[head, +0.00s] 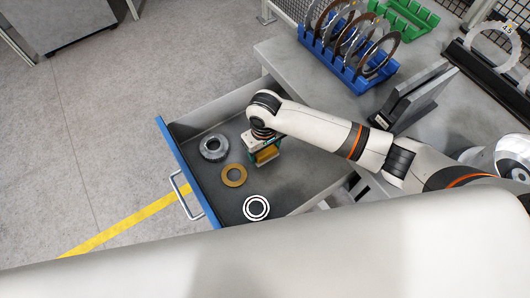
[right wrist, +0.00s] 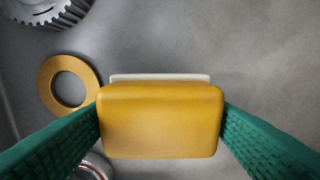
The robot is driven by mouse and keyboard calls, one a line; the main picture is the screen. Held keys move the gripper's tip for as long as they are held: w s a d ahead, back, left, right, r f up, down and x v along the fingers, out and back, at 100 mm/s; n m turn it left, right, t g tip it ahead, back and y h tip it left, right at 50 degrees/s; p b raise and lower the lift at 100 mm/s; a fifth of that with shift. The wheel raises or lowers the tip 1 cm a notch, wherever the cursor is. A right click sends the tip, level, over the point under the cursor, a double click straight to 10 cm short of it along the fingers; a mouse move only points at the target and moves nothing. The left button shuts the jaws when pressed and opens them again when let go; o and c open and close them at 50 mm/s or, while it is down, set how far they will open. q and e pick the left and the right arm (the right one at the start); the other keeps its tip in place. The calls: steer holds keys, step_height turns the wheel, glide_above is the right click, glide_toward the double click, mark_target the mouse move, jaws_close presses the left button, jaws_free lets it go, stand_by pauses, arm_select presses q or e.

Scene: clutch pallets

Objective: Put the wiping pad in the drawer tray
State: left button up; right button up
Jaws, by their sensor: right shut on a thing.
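The wiping pad (right wrist: 160,120) is a yellow block with a pale strip along its far edge. My right gripper (head: 266,156) is shut on it, with a green finger on each side in the right wrist view. In the head view the pad (head: 267,154) shows below the gripper, over the grey floor of the open drawer tray (head: 290,190). I cannot tell whether the pad touches the tray floor. My left gripper is not in view.
In the drawer lie a grey toothed ring (head: 214,147), a yellow ring (head: 234,175) and a black-and-white round part (head: 256,208). The drawer has a blue front (head: 185,175). A blue rack (head: 345,55) of discs stands on the table above.

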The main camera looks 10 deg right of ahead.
mark_target(265, 154)
steer(key=shift+f, duration=1.4)
steer(key=shift+f, duration=0.15)
steer(key=o, duration=0.9)
steer(key=shift+o, duration=0.2)
step_height(265, 154, up, 12)
steer(key=shift+r, duration=0.2)
